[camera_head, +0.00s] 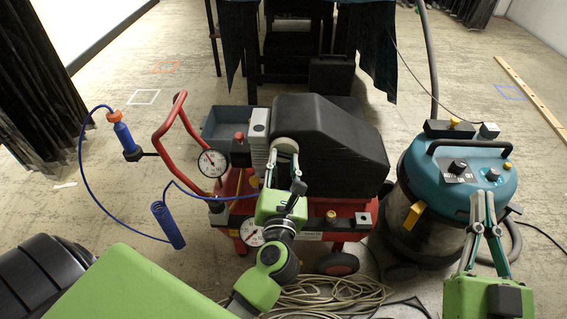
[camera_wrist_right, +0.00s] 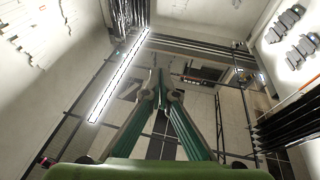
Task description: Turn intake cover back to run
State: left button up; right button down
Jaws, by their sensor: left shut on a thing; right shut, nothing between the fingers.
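The intake cover seems to be the round pale grey cap (camera_head: 284,145) on the front of the red compressor, left of its black hood (camera_head: 328,140). My left gripper (camera_head: 284,160) is shut on it, its fingers reaching up from below and hiding part of it. Any run mark on the cover is too small to read. My right gripper (camera_head: 482,196) is shut and empty, standing upright in front of the teal vacuum (camera_head: 460,170). In the right wrist view its fingers (camera_wrist_right: 160,92) meet at the tips, with the ceiling behind them.
A red handle (camera_head: 160,135), a pressure gauge (camera_head: 211,163) and a blue coiled hose (camera_head: 168,225) are at the compressor's left. A tan hose (camera_head: 325,298) lies coiled on the floor in front. A dark curtained table (camera_head: 305,40) stands behind.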

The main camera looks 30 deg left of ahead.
pick_arm(q)
jog(key=shift+n+b, duration=0.45)
jog(key=shift+n, duration=1.35)
pick_arm(e)
jog(key=shift+s+r+t+y, duration=0.15)
jog(key=shift+s+r+t, duration=0.25)
jog(key=shift+r, duration=0.35)
jog(key=shift+s+r+t+y, duration=0.25)
jog(key=shift+r+t, duration=0.15)
jog(key=shift+r, duration=0.35)
jog(key=shift+s+r+t+y, duration=0.1)
jog(key=shift+s+r+t, duration=0.3)
jog(key=shift+r, duration=0.35)
pick_arm(q)
jog(key=o, duration=1.1)
notch_tip(320, 180, up, 10)
jog(key=shift+f, duration=0.1)
